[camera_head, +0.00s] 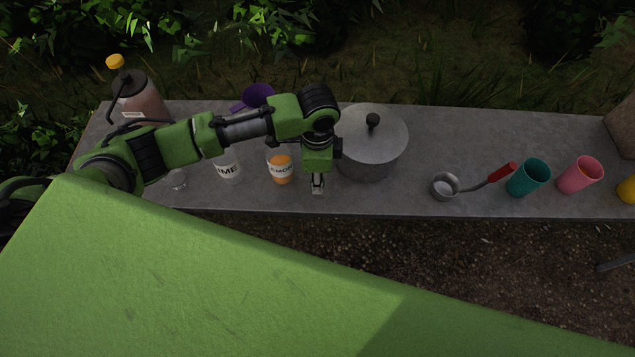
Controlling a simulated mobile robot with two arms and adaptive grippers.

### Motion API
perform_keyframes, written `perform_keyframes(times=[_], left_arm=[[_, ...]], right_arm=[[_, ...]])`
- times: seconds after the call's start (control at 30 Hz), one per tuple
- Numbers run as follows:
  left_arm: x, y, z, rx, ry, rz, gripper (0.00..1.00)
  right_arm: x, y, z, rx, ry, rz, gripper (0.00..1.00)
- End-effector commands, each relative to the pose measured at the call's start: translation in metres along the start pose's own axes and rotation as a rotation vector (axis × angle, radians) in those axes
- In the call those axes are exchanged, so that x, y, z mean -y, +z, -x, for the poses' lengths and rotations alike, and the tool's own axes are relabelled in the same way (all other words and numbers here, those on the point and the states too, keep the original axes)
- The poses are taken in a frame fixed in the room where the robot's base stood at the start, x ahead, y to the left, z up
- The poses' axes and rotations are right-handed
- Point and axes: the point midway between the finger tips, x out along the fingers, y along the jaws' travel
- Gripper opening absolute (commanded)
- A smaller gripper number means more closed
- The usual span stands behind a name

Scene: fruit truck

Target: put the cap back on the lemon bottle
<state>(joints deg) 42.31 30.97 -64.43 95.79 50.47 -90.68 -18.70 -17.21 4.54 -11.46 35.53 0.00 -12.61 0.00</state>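The lemon bottle (281,170), whitish with an orange lower part and partly readable lettering, stands on the grey counter. Its upper part is hidden behind my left arm, so I cannot see its mouth. My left gripper (317,187) points down just right of the bottle and in front of the pot, apart from the bottle. Its fingertips look close together, but they are too small to tell whether they are shut or hold anything. I cannot make out a cap for certain. My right gripper is out of view.
A lidded pot (370,150) stands right of the gripper. The lime bottle (228,172) and a small clear glass (177,180) stand left. A ladle (446,187), teal cup (528,178) and pink cup (579,175) are further right. A jug (140,98) and purple funnel (257,95) are behind.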

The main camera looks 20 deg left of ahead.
Motion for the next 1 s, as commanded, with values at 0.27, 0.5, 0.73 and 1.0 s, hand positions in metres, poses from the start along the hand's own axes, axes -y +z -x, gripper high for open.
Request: perform_keyframes(times=[0.27, 0.5, 0.73, 1.0], left_arm=[[-0.036, 0.009, 0.049, -0.003, -0.003, -0.005, 0.17], [-0.085, 0.022, 0.081, -0.003, -0.002, -0.006, 0.17], [-0.12, 0.032, 0.098, -0.001, 0.0, -0.003, 0.17], [-0.135, 0.036, 0.105, 0.0, 0.0, 0.0, 0.17]], right_arm=[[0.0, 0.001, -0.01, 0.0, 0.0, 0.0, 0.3], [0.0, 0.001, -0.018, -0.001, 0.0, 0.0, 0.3], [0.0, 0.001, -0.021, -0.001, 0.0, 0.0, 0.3], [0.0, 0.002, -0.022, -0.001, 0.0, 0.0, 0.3]])
